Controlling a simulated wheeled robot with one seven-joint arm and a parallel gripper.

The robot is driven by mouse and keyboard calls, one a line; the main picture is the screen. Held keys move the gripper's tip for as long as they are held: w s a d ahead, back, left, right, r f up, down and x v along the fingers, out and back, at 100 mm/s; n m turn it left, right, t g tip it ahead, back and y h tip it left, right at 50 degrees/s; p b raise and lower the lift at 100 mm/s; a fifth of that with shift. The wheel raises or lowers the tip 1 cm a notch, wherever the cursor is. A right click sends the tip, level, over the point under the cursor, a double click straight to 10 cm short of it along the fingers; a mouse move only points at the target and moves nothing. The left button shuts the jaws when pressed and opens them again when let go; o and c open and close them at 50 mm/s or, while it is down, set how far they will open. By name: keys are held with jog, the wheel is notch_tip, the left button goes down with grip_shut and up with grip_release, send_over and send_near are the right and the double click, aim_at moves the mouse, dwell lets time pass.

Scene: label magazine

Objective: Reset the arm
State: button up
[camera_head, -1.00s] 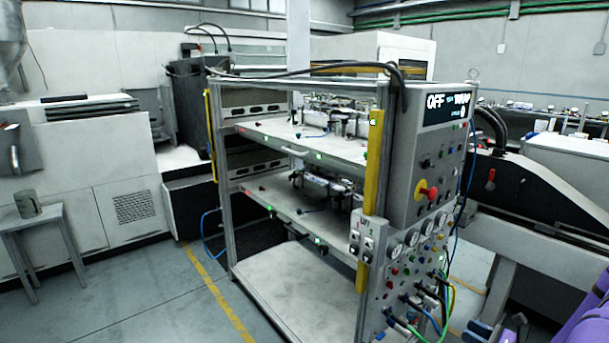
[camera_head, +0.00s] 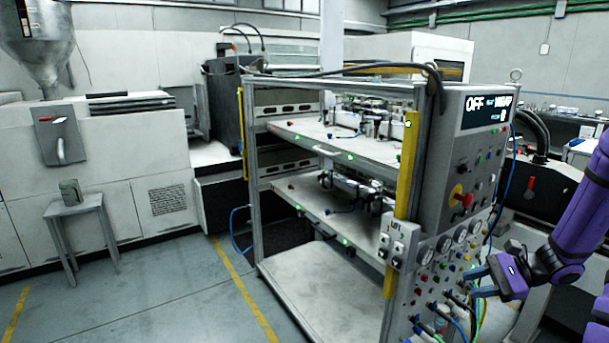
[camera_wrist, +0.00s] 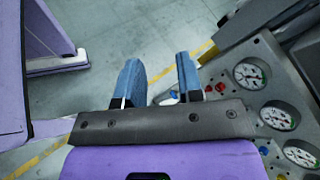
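My gripper (camera_head: 479,282) is at the lower right of the head view, in front of the control panel (camera_head: 470,170) of the label magazine. The panel's gauges (camera_wrist: 251,74) are to the right of the fingers in the wrist view. I cannot tell the exact gap between gripper and panel. My purple arm comes in from the right edge of the head view.
The label magazine frame (camera_head: 405,165) has shelves (camera_head: 300,130) and yellow posts. Hoses and cables (camera_head: 473,310) hang low by the panel near my gripper. A small stool (camera_head: 75,208) with a greenish cup (camera_head: 70,192) stands at the left. The floor (camera_head: 160,300) at front left is clear.

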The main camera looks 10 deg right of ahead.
jog(key=s+a+r+n+g+h, duration=0.2)
jog(key=a+r+n+h, duration=0.1)
jog(key=a+r+n, duration=0.4)
jog(key=s+a+r+n+g+h, duration=0.2)
jog(key=s+a+r+g+h, duration=0.1)
jog(key=a+r, duration=0.4)
jog(key=s+a+r+n+t+h, duration=0.4)
jog(key=s+r+n, duration=0.4)
jog(key=s+r, duration=0.3)
jog(key=shift+s+a+r+t+h, duration=0.2)
jog(key=shift+s+r+t+h, duration=0.1)
jog(key=shift+r+t+h, duration=0.7)
jog(key=shift+g, duration=0.3)
